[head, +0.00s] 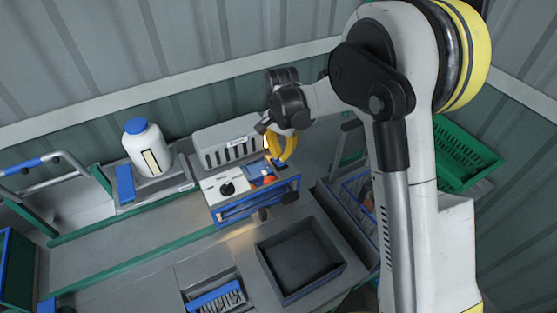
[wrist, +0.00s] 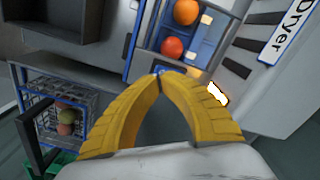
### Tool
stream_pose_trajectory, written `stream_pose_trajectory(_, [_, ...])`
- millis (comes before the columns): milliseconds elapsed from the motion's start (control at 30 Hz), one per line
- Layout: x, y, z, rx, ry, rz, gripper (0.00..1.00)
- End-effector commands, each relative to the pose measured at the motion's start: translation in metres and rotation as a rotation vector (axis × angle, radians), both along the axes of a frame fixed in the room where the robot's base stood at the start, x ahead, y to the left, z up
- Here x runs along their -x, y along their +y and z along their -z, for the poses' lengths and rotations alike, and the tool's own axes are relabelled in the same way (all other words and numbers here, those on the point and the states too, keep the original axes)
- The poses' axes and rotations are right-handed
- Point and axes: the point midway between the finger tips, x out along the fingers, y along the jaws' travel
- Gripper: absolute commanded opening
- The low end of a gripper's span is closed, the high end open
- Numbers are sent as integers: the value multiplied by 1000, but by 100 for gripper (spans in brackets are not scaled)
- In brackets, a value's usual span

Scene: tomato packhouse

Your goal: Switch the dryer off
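The dryer (head: 228,146) is a grey box with dark vent slots on the bench against the wall. Its "Dryer" label (wrist: 287,30) is at the upper right of the wrist view. A light box with a black knob (head: 227,188) stands in front of it; I cannot tell whether the knob belongs to the dryer. A bright white patch (wrist: 218,94) with an orange edge shows on the grey surface right of my fingers in the wrist view. My gripper (head: 280,158) hangs at the dryer's right end.
An orange tomato (wrist: 186,12) and a red tomato (wrist: 172,47) lie in a blue-railed channel by my fingertips. A dark empty tray (head: 300,262) is in front. A white bottle with a blue cap (head: 147,150) stands left. A wire basket (wrist: 42,98) holds more fruit.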

Motion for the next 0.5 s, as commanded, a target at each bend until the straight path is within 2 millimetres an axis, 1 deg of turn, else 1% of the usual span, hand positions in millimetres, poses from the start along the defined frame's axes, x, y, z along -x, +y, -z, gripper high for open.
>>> stream_pose_trajectory(500, [0,0,8,0,0,0,0])
